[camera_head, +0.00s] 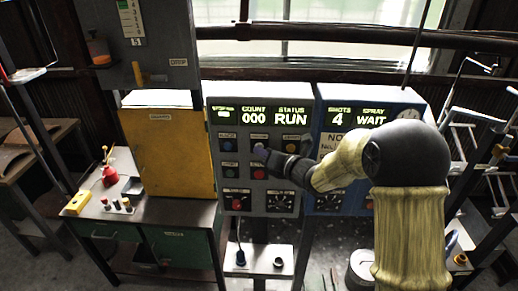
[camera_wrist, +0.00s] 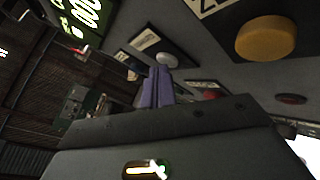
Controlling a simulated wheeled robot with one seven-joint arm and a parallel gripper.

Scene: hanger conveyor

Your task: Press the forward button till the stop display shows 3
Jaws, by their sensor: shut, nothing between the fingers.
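The grey control panel (camera_head: 244,176) stands in the middle of the head view. Its lit display (camera_head: 270,118) reads COUNT 000 and STATUS RUN. The stop display (camera_head: 223,112) at its left end is too small to read. Below are rows of buttons, with a blue button (camera_head: 227,148) at left and a yellow button (camera_head: 290,136) at right. The button labels are unreadable, so I cannot tell which is forward. My gripper (camera_head: 261,152) is shut and empty at the middle column, covering part of it. In the wrist view its purple fingertips (camera_wrist: 157,86) point at the panel; contact is unclear.
A blue panel (camera_head: 376,122) reading 4 and WAIT adjoins on the right. A yellow panel (camera_head: 168,155) and a bench (camera_head: 150,216) with small items stand at left. Hanger racks (camera_head: 485,150) stand at far right. A pipe (camera_head: 350,39) crosses above.

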